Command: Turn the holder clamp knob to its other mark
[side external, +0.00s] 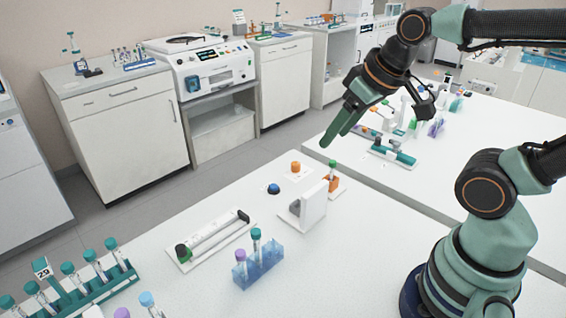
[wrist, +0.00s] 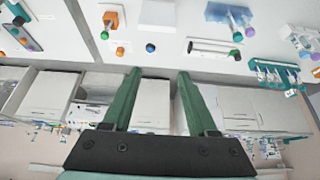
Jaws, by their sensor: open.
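An orange round knob (side external: 295,166) stands on a small white plate on the bench, and it also shows in the wrist view (wrist: 120,51). Its marks are too small to read. Near it, an orange holder (side external: 333,184) carries an upright tube with a green cap (side external: 333,163); the holder also shows in the wrist view (wrist: 111,17). My gripper (side external: 333,138) is in the air above the bench's far edge, higher than the knob and apart from it. In the wrist view its two green fingers (wrist: 160,72) are spread apart with nothing between them.
A blue button (side external: 274,188) and a white bracket (side external: 309,207) stand close to the knob. A white tube track (side external: 211,240), a blue tube rack (side external: 258,268) and a teal rack (side external: 75,296) lie further left. A second bench (side external: 400,170) lies beyond a gap.

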